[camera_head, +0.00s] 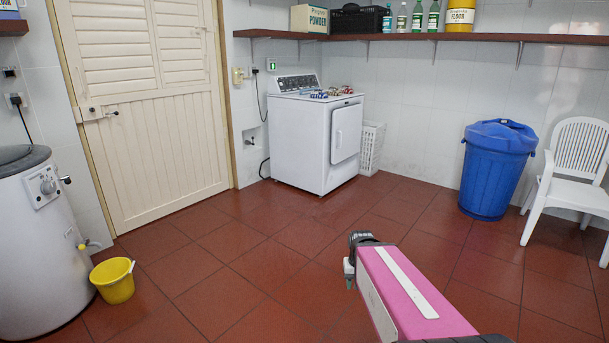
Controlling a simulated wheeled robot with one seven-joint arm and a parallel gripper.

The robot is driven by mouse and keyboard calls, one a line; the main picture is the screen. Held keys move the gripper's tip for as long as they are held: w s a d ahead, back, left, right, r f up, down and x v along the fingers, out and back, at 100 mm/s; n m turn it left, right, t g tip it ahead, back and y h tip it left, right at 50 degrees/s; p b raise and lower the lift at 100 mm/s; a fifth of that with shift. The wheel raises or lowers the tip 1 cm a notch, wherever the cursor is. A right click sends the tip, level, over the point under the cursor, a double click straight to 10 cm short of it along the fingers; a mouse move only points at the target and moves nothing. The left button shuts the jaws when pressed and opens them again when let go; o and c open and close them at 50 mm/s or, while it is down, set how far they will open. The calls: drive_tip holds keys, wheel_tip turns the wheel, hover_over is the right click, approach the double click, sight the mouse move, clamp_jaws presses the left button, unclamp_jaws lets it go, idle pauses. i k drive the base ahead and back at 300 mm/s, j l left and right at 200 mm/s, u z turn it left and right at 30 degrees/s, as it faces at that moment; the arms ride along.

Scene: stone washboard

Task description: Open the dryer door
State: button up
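The dryer (312,147) is a white box-shaped machine against the back wall, left of the picture's middle. Its door (346,132) is a white panel on the right-facing front side and looks shut. A control panel with a knob runs along the dryer's top back edge. My arm, with a pink and white link, reaches in from the lower right. My gripper (350,270) shows only as a small dark and grey part at the arm's far end, well short of the dryer. Its fingers are not clear, and I see nothing held.
Red tiled floor lies clear between my arm and the dryer. A white basket (371,148) stands just right of the dryer. A blue bin (491,175) and white chair (573,172) are at the right. A yellow bucket (114,286) and white cylindrical machine (38,255) are at the left.

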sight(348, 122)
drive_tip(key=i, duration=0.8)
drive_tip(key=i+j+z, duration=0.1)
drive_tip(key=i, duration=0.65)
drive_tip(key=i+j, duration=0.15)
drive_tip(key=i, duration=0.6)
drive_tip(key=i+z, duration=0.2)
drive_tip(key=i, duration=0.45)
drive_tip(key=i+z, duration=0.25)
drive_tip(key=i, duration=0.4)
drive_tip(key=i+j+z, duration=0.2)
drive_tip(key=i, duration=0.4)
drive_tip(key=i+z, duration=0.25)
drive_tip(key=z, duration=0.2)
